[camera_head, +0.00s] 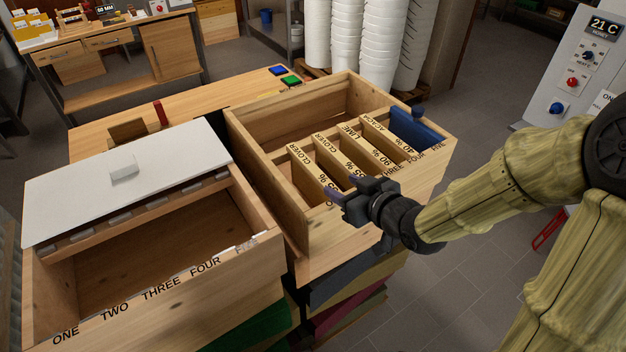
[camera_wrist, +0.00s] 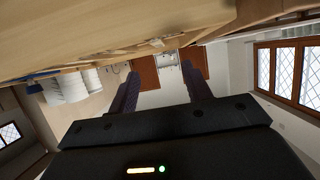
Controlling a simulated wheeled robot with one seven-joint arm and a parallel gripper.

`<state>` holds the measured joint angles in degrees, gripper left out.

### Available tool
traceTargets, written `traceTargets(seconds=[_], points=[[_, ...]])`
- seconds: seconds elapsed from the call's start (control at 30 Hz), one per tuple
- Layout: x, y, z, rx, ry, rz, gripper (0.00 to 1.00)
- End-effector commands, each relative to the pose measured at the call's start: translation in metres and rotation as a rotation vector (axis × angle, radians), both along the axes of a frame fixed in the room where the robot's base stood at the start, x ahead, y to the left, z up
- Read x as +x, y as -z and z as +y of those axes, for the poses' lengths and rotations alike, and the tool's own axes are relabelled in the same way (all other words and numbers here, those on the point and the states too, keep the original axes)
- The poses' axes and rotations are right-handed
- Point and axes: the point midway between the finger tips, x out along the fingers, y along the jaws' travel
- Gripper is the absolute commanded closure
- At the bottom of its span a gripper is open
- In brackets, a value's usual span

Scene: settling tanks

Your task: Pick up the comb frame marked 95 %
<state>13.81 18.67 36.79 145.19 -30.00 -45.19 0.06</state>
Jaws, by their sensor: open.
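Several wooden comb frames stand in slots in the right open wooden box (camera_head: 245,150). The leftmost clover frame (camera_head: 298,172) has a percentage that is partly covered by my gripper and looks like 95 %. The clover frame beside it (camera_head: 322,158) has a small figure that I cannot read surely. A lime frame (camera_head: 350,146) reads 90 % and an acacia frame (camera_head: 385,136) reads 40 %. My gripper (camera_head: 343,187) is open above the box's front edge, by the front ends of the clover frames. In the wrist view its fingers (camera_wrist: 158,92) are apart with nothing between them.
A blue piece (camera_head: 416,130) stands at the box's right end. The left box (camera_head: 165,300) is open in front, with a white lid (camera_head: 120,180) at its back. A wooden bench (camera_head: 200,112) lies behind, and white bucket stacks (camera_head: 372,45) stand beyond.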

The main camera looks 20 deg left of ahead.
Motion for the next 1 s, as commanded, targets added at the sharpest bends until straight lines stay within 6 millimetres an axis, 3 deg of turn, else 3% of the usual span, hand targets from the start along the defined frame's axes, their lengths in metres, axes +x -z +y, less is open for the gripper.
traceTargets(seconds=[0.6, 1.0], points=[[0.048, 0.031, 0.057, -0.003, 0.0, 0.001, 0.51], [0.051, 0.033, 0.059, -0.003, 0.001, 0.001, 0.51]])
